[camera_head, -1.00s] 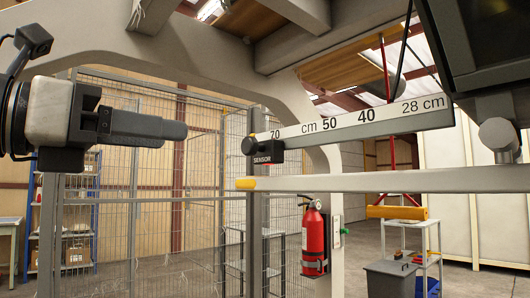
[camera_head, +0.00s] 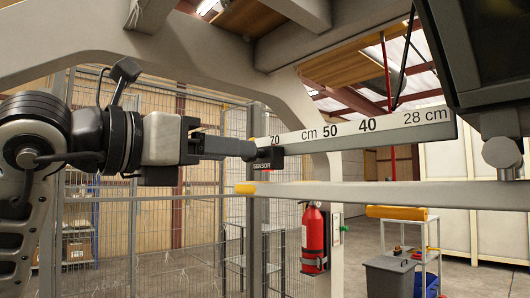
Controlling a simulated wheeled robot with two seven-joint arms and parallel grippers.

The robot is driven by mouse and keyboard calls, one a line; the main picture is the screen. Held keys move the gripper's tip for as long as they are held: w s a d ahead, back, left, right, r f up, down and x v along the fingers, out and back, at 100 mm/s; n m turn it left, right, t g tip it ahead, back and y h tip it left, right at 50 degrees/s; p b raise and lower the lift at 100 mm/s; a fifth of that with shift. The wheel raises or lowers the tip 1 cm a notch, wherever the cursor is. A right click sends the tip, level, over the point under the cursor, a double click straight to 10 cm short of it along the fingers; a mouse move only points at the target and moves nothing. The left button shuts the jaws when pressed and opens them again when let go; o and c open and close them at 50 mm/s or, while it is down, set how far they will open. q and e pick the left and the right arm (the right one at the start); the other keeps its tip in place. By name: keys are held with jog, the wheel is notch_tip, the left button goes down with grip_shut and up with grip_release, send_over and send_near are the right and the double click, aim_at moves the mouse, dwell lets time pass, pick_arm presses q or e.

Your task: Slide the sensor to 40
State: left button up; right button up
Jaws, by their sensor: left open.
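The black sensor block (camera_head: 265,159), labelled SENSOR, sits near the left end of a grey ruler bar (camera_head: 400,132), beside the 70 mark. The scale reads 70, 50, 40 and 28 cm from left to right, so the 40 mark (camera_head: 367,124) is to the sensor's right. My left gripper (camera_head: 245,148) comes in from the left, level with the sensor. Its fingertips reach the sensor's left side in the picture; I cannot tell whether they touch it. The gripper is open, though its fingers overlap in this side view. My right gripper is not in view.
A lower grey bar with a yellow end (camera_head: 245,188) runs below the ruler. A dark machine housing (camera_head: 480,50) fills the upper right. A fire extinguisher (camera_head: 313,240), a grey bin (camera_head: 390,277) and a wire fence (camera_head: 150,230) stand behind.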

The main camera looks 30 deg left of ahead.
pick_arm(q)
jog(key=shift+p+x, duration=0.55)
jog(key=shift+x, duration=1.85)
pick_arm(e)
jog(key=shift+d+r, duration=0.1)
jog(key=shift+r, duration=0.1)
